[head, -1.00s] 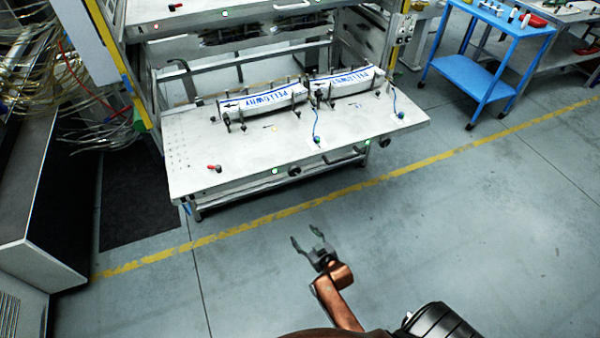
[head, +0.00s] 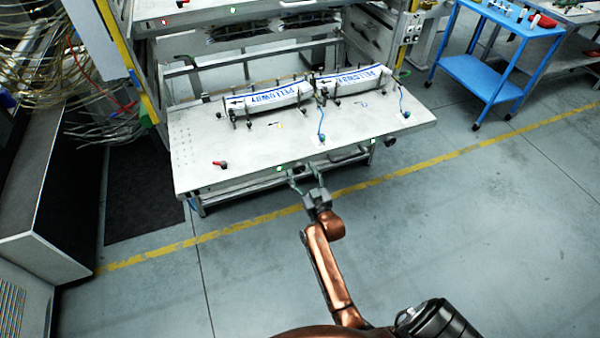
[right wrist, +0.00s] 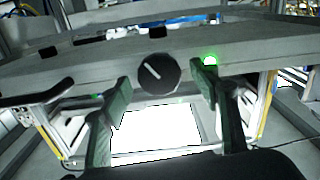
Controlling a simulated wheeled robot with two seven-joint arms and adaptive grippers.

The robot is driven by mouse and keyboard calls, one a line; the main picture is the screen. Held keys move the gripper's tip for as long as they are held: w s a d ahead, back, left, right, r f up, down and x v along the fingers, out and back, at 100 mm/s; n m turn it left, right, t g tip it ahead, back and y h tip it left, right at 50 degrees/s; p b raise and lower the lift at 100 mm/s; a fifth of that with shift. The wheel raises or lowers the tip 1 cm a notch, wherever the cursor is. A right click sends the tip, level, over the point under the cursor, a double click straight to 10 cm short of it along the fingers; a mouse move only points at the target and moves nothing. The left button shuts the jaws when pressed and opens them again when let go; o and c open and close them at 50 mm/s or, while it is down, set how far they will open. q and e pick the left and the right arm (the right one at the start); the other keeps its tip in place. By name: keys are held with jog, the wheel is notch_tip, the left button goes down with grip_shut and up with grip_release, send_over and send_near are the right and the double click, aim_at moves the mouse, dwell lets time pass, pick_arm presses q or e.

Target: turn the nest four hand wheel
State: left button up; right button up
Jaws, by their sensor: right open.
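A round black hand wheel (right wrist: 159,74) with a white line across it sits on the front edge of the lower shelf, in the right wrist view. My right gripper (right wrist: 160,92) is open, its two green-padded fingers on either side of the wheel's position and apart from it. In the head view, my right gripper (head: 305,176) is at the shelf's front edge and hides this wheel. Another black hand wheel (head: 390,141) shows farther right on that edge. No nest number is readable. My left gripper is not in view.
The pale shelf (head: 200,180) carries two label packs (head: 270,98) in holders, a red-handled lever (head: 220,164) and blue cables. A green light (right wrist: 211,60) glows right of the wheel. A blue cart (head: 480,75) stands at the right. Open floor lies in front.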

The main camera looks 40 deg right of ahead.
jog(key=shift+w, duration=0.2)
jog(key=shift+c, duration=0.2)
jog(key=c, duration=1.1)
